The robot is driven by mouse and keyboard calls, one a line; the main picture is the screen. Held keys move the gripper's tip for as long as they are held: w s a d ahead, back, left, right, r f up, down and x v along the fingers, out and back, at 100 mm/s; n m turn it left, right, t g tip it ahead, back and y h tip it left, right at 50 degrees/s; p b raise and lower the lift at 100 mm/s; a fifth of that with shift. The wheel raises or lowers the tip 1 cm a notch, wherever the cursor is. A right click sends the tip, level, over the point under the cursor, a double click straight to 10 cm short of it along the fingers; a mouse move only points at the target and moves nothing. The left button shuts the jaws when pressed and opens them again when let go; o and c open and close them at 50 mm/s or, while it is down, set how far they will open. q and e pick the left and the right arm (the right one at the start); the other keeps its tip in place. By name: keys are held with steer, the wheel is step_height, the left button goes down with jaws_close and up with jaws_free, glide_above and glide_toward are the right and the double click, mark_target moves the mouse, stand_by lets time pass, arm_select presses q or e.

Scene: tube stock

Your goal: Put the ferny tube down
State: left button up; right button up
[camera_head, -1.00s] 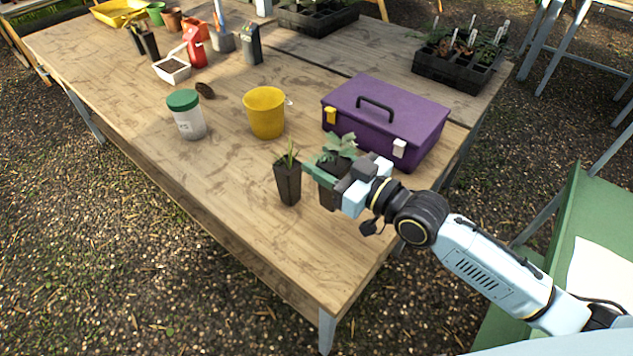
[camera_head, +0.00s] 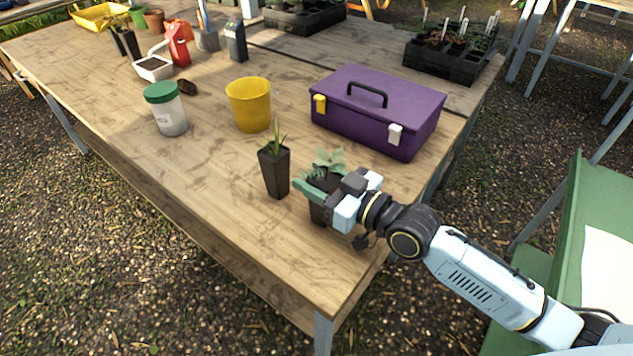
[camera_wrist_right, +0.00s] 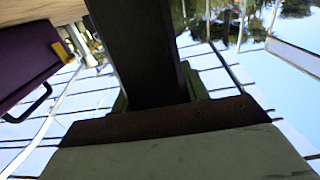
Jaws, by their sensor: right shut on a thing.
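The ferny tube (camera_head: 317,213) is a dark square pot with a spreading, leafy green plant. My right gripper (camera_head: 330,198) is shut on it near the front right corner of the wooden table (camera_head: 222,187). The tube looks about upright, with its base low over or on the tabletop; I cannot tell whether it touches. The gripper covers part of its right side. In the right wrist view, the dark tube (camera_wrist_right: 142,50) stands between the jaws. Another dark tube (camera_head: 275,174) with narrow grassy leaves stands just left of it. My left gripper is not in view.
A purple toolbox (camera_head: 375,120) stands behind the held tube. A yellow pot (camera_head: 249,106) and a white jar with a green lid (camera_head: 168,112) stand farther left. A black plant tray (camera_head: 445,70) is at the back right. Bare tabletop lies to the front left.

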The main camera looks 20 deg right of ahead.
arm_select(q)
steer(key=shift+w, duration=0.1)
arm_select(e)
steer(key=shift+f, duration=0.1)
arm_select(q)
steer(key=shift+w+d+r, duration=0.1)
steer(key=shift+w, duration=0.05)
arm_select(e)
steer(key=o, duration=1.1)
steer(key=shift+r, duration=0.2)
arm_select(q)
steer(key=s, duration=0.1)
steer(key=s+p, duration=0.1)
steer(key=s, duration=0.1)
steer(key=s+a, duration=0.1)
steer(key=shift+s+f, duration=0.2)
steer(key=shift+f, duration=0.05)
arm_select(e)
steer(key=v, duration=1.2)
steer(key=shift+f, duration=0.1)
